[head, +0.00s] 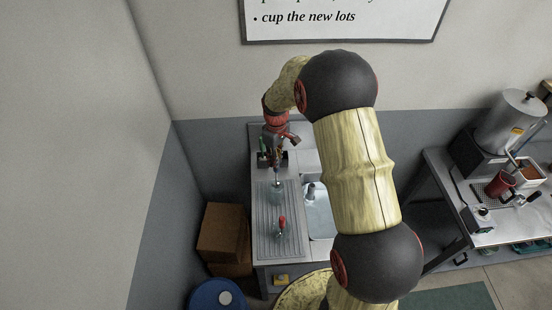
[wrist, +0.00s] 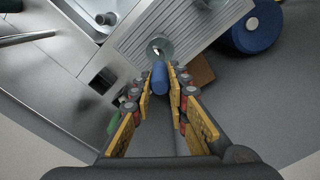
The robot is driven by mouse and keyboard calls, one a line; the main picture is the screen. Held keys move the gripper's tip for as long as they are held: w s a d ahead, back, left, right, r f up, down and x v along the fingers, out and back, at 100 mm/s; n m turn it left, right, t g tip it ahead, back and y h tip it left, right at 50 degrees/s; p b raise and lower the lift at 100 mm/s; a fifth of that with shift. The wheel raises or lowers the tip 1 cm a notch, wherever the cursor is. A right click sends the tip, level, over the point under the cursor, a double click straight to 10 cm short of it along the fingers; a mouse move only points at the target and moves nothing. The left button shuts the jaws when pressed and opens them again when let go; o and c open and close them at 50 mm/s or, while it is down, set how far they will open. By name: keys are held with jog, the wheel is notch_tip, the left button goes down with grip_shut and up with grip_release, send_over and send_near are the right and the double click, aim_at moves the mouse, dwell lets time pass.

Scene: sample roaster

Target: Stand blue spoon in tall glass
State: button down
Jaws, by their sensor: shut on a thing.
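The blue spoon (wrist: 160,78) is between the yellow-padded fingers of my gripper (wrist: 164,82), with its blue handle end toward the wrist camera. A round clear-grey shape (wrist: 160,48) shows just past the handle. I cannot tell whether it is the spoon's bowl or the rim of the tall glass. In the head view my gripper (head: 277,150) is over the back of the drainboard, and a grey round shape (head: 277,184) shows below it. A clear glass (head: 280,234) with a red-handled utensil (head: 282,221) stands nearer the front of the drainboard.
The ridged drainboard (head: 262,235) lies left of the sink (head: 320,215). A dark holder (head: 263,160) with utensils is beside my gripper. Cardboard boxes (head: 222,236) and a blue drum (head: 205,296) are on the floor at left. A roaster bench (head: 500,232) is at right.

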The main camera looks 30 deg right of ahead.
jog(key=shift+f+b, duration=2.55)
jog(key=shift+f, duration=1.85)
jog(key=c, duration=1.7)
grip_release()
jog(key=shift+o, duration=0.3)
jog(key=shift+r, duration=0.1)
notch_tip(320, 180, up, 12)
jog(key=shift+f, duration=0.1)
